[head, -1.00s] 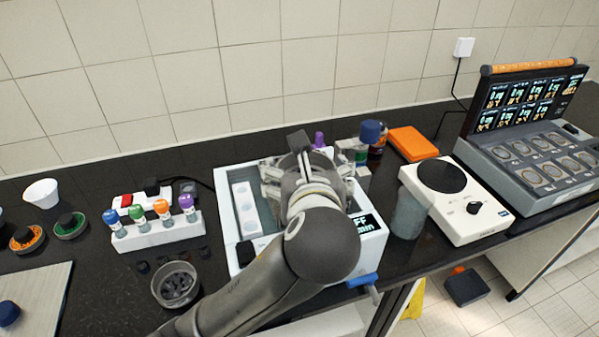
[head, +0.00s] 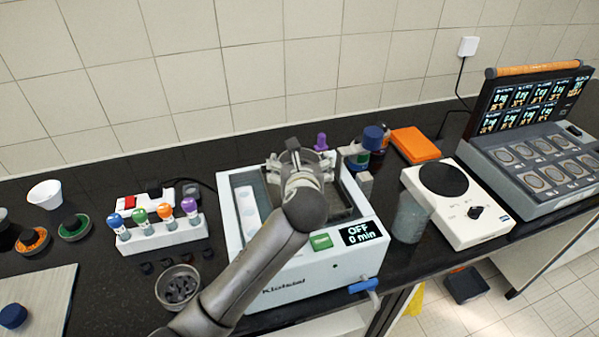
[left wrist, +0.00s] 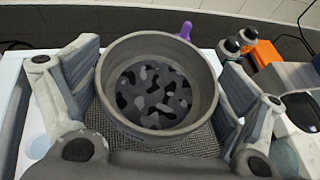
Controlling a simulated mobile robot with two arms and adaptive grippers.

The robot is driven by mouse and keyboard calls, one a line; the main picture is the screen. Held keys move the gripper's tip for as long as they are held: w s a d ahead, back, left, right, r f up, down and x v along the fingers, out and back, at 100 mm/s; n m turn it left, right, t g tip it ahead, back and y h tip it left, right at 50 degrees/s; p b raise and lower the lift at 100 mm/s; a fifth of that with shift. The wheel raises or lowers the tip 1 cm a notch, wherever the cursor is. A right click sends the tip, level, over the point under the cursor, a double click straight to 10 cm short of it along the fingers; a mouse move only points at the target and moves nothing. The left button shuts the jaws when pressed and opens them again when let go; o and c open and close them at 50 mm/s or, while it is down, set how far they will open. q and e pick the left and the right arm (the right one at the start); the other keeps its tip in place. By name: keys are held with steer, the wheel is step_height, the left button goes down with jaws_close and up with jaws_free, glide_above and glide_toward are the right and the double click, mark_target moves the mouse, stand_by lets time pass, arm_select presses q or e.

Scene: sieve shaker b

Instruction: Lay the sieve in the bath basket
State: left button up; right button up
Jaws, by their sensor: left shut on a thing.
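The sieve (left wrist: 156,92) is a round grey pan with a dark mottled bottom, seen from above in the left wrist view. My left gripper (left wrist: 160,62) is shut on it, with a finger on each side of its wall. The bath basket (left wrist: 178,142) is a mesh tray directly below the sieve; I cannot tell whether they touch. In the head view the left gripper (head: 293,160) is over the white bath (head: 330,262), whose display reads OFF, 0 min. My arm hides the sieve and much of the basket there. My right gripper is not in view.
A vial rack (head: 160,235) and a small bowl (head: 178,286) stand left of the bath. A grey beaker (head: 410,218) and a white hotplate (head: 455,205) stand to its right. A blue-capped bottle (head: 372,140) and a purple item (head: 321,142) are behind it.

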arm_select(q)
steer(key=f, duration=0.3)
steer(key=shift+w+f, duration=0.15)
steer(key=shift+w, duration=0.1)
steer(key=shift+f, duration=0.15)
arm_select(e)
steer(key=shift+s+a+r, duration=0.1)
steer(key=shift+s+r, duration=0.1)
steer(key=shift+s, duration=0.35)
arm_select(q)
steer(key=shift+f, duration=0.1)
steer(key=o, duration=0.8)
steer(key=shift+c, duration=0.2)
steer(key=b+v, duration=0.1)
steer(key=v, duration=1.1)
steer(key=shift+s+a, duration=0.1)
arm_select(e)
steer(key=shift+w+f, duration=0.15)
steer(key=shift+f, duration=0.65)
